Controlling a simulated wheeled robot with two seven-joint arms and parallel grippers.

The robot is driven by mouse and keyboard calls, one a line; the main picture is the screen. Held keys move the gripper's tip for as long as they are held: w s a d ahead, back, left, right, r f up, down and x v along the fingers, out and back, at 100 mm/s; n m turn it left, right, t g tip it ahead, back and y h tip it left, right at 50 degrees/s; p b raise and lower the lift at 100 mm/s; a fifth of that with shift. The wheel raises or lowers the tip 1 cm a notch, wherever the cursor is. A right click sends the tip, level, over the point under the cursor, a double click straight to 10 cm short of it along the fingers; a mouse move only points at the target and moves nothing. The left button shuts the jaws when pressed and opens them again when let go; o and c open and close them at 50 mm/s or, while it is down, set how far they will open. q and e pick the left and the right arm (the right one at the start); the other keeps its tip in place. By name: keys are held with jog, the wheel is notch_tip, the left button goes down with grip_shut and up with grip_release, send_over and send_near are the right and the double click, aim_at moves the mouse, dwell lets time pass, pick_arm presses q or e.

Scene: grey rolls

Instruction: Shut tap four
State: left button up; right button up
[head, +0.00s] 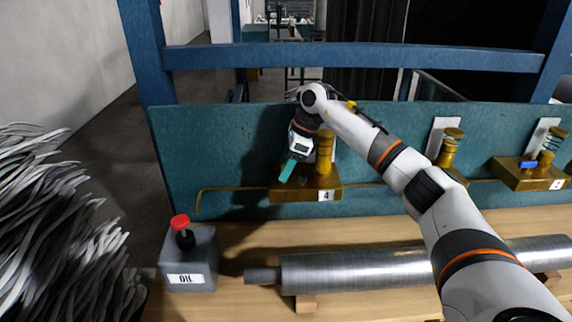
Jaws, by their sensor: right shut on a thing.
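Tap four is a brass block (333,188) with a white label reading 4 and an upright brass cylinder (325,160) on it, mounted at the teal back panel. My right arm reaches in from the lower right, over the bench, to this tap. My right gripper (287,171) points down at the left part of the block, with teal fingertips. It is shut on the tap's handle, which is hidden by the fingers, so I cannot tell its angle. My left gripper is not in view.
A grey oil can (190,262) with a red knob stands at the bench's left. A long metal roller (350,272) lies along the wooden bench. Another brass tap (530,178) with a blue handle is at the right; one between is partly behind my arm. A blue rail (350,58) crosses above.

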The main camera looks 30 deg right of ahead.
jog(key=shift+m, duration=0.3)
jog(key=m+t+h, duration=0.1)
jog(key=m, duration=0.2)
jog(key=shift+m, duration=0.3)
jog(key=m+h, duration=0.1)
jog(key=m, duration=0.1)
jog(key=m+b, duration=0.1)
jog(key=m, duration=0.1)
jog(key=shift+s+a+m+t+h, duration=0.1)
jog(key=shift+a+m+t+h, duration=0.1)
jog(key=shift+m+t+h, duration=0.15)
jog(key=m+h, duration=0.2)
jog(key=m, duration=0.2)
jog(key=shift+a+b, duration=0.15)
jog(key=shift+b, duration=0.25)
jog(key=shift+m+h+b, duration=0.35)
jog(key=shift+m+h, duration=0.3)
jog(key=shift+m, duration=1.4)
jog(key=shift+r, duration=0.1)
jog(key=o, duration=1)
